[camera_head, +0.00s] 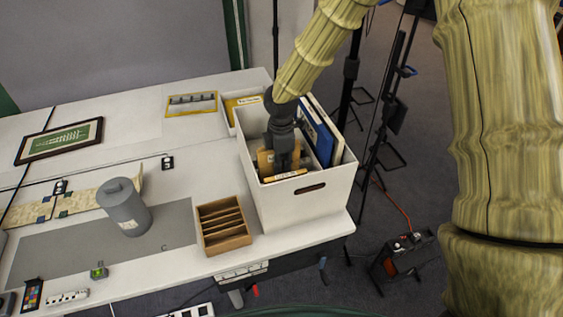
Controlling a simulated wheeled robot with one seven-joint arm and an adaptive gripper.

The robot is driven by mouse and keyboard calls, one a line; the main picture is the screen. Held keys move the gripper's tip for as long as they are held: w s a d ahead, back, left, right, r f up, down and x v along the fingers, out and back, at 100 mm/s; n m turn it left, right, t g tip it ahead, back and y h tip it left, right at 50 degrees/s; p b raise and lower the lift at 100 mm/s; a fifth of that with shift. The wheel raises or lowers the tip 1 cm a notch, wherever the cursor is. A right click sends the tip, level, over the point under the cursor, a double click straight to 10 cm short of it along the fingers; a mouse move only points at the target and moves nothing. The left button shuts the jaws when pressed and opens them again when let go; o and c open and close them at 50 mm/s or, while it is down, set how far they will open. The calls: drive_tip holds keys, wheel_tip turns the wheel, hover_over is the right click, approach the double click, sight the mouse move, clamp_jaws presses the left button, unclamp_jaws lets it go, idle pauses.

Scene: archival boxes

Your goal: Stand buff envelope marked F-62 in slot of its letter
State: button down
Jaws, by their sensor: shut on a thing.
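My gripper (284,160) is inside an open white archival box (310,205) at the right end of the table, pointing down. It is shut on a buff envelope (265,162), which shows beside and behind the fingers. The envelope is upright or nearly so, and its lower part is hidden by the box wall. Its marking is too small to read. A buff card or divider edge with a white label (285,176) stands just inside the box's front wall. I cannot make out any slot letters in the box.
Blue and white folders (319,136) stand along the box's right side. A small wooden slotted rack (224,226) is left of the box, and a grey cylinder (125,208) is further left. A yellow-framed item (192,103) lies behind. Tripod stands are off the table's right edge.

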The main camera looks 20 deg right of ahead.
idle(0.3)
drive_tip(key=c, duration=1.4)
unclamp_jaws()
drive_tip(key=shift+o, duration=0.2)
drive_tip(key=shift+r, duration=0.15)
wheel_tip(320, 180, up, 12)
drive_tip(key=shift+f, duration=0.1)
wheel_tip(320, 180, up, 12)
drive_tip(key=p, duration=1.1)
